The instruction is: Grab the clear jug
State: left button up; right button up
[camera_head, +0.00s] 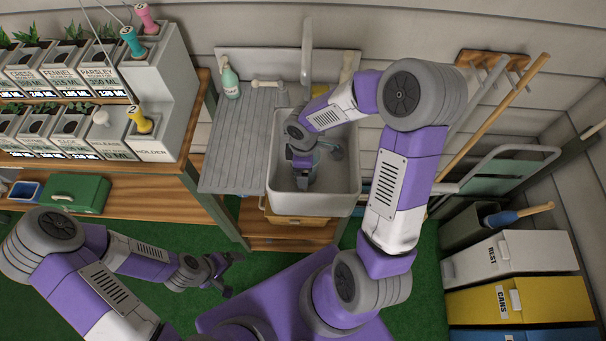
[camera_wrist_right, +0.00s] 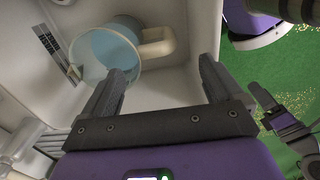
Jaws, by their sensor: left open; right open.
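The clear jug (camera_wrist_right: 108,48), bluish and see-through with a cream handle (camera_wrist_right: 158,43), is inside the sink in the right wrist view. Its handle points to the right, ahead of the space between my fingers. My right gripper (camera_wrist_right: 163,80) is open and empty, with its fingers apart from the jug. In the head view my right gripper (camera_head: 320,167) reaches down into the sink (camera_head: 342,190) and its arm mostly hides the jug. My left gripper (camera_head: 230,275) is open and empty over the green floor, left of my base.
The sink walls surround my right gripper. A ribbed drainboard (camera_head: 234,150) with a soap bottle (camera_head: 230,80) lies left of it. A faucet (camera_head: 307,50) stands behind. Plant shelves (camera_head: 150,170) are at left, bins (camera_head: 515,260) at right.

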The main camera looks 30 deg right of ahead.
notch_tip(320, 180, down, 8)
jog(key=b, duration=0.2)
jog(key=shift+d+b, duration=0.15)
jog(key=shift+b, duration=0.15)
jog(key=shift+r, duration=0.1)
jog(key=c, duration=1.7)
grip_shut()
jog(key=shift+r, duration=0.1)
